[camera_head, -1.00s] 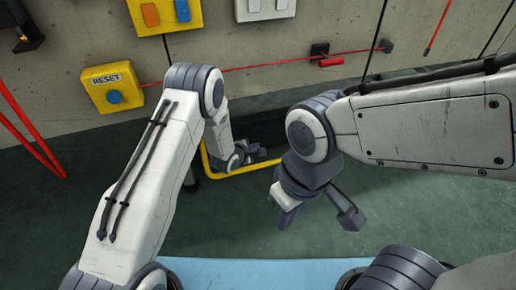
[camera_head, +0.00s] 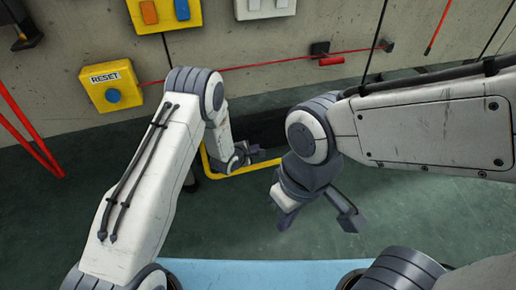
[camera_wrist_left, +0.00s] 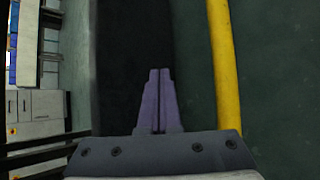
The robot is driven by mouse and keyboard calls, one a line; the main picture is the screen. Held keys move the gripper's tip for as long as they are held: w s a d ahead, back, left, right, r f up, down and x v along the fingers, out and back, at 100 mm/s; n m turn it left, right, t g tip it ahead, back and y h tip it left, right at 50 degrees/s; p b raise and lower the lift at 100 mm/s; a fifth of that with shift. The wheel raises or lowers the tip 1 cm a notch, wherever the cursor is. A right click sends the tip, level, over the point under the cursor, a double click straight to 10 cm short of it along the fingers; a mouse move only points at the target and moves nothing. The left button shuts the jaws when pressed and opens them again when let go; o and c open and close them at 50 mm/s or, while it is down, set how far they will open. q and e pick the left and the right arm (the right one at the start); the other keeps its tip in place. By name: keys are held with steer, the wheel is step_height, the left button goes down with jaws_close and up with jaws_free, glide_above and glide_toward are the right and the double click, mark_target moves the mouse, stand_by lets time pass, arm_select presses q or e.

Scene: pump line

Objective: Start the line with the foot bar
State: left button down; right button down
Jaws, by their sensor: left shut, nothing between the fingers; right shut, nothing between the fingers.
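A yellow bar (camera_head: 258,167) runs low near the floor at the foot of the wall, in front of a dark strip (camera_head: 262,132). It also shows in the left wrist view (camera_wrist_left: 225,65), with the dark strip (camera_wrist_left: 132,45) beside it. I cannot tell which of the two is the foot bar itself. My left gripper (camera_head: 260,151) is shut and empty, low behind the yellow bar. In the left wrist view its fingers (camera_wrist_left: 159,72) appear over the dark strip's edge, apart from the yellow bar. My right gripper (camera_head: 284,222) is shut and empty above the green floor, away from the bar.
A yellow RESET box (camera_head: 98,77) with a blue button hangs on the wall at left. Another yellow box (camera_head: 163,28) has an orange and a blue button. A red cord (camera_head: 260,66) crosses the wall. Open green floor (camera_head: 420,215) lies at right.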

arm_select(q)
steer(key=shift+w+f+b, duration=0.15)
steer(key=shift+f+b, duration=0.2)
steer(key=shift+f, duration=0.3)
stand_by(0.4)
steer(key=shift+r, duration=0.1)
stand_by(0.5)
steer(key=shift+s+d+r+p, duration=0.1)
steer(key=shift+s+r+p, duration=0.1)
steer(key=shift+r+p, duration=0.55)
steer(key=shift+s+r+p, duration=0.2)
steer(key=shift+r+p, duration=0.45)
steer(key=shift+p, duration=0.2)
steer(key=shift+s+d+r+p, duration=0.1)
steer(key=shift+s+r+p, duration=0.1)
steer(key=shift+r+p, duration=0.55)
steer(key=r+p, duration=0.2)
steer(key=s+r+p, duration=0.1)
steer(key=r+p, duration=0.1)
steer(key=p, duration=0.1)
steer(key=shift+d+r, duration=0.15)
steer(key=shift+r, duration=0.2)
